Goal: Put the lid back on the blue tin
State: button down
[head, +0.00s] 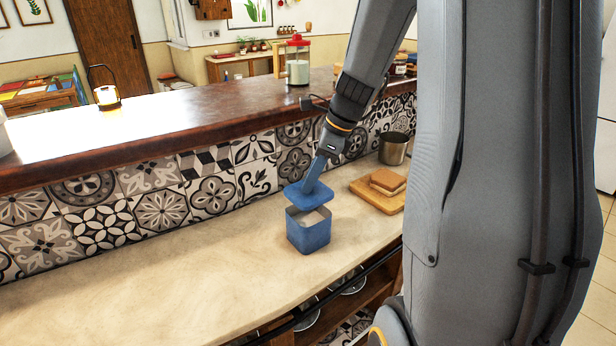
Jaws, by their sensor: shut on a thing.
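The blue tin (308,238) stands upright on the pale counter, with its top open and something pale visible inside. The blue lid (298,209) is above the tin, a little toward its back left, and looks tilted. A pale gap shows between the lid and the tin's front rim. My gripper (312,184) comes down from the upper right and is shut on the lid. The fingertips are small in this view, and the exact grip on the lid is hard to see.
Bread (388,181) lies on a wooden board (378,198) to the right of the tin. A metal pot (394,149) stands behind it. The tiled wall and raised dark ledge (190,125) run behind the tin. The counter (150,275) to the left is clear.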

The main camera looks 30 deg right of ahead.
aim_at(314, 191)
jog(key=shift+d+f+b, duration=0.1)
jog(key=shift+f+b, duration=1.6)
jog(key=shift+b, duration=0.05)
jog(key=shift+f+b, duration=0.5)
jog(key=shift+f, duration=0.7)
jog(key=shift+r+p, duration=0.1)
jog(key=shift+p, duration=0.6)
jog(key=shift+f+p, duration=0.25)
jog(key=shift+p, duration=0.35)
dwell(0.8)
jog(key=c, duration=1.1)
grip_release()
jog(key=shift+r+p, duration=3.55)
jog(key=shift+p, duration=0.2)
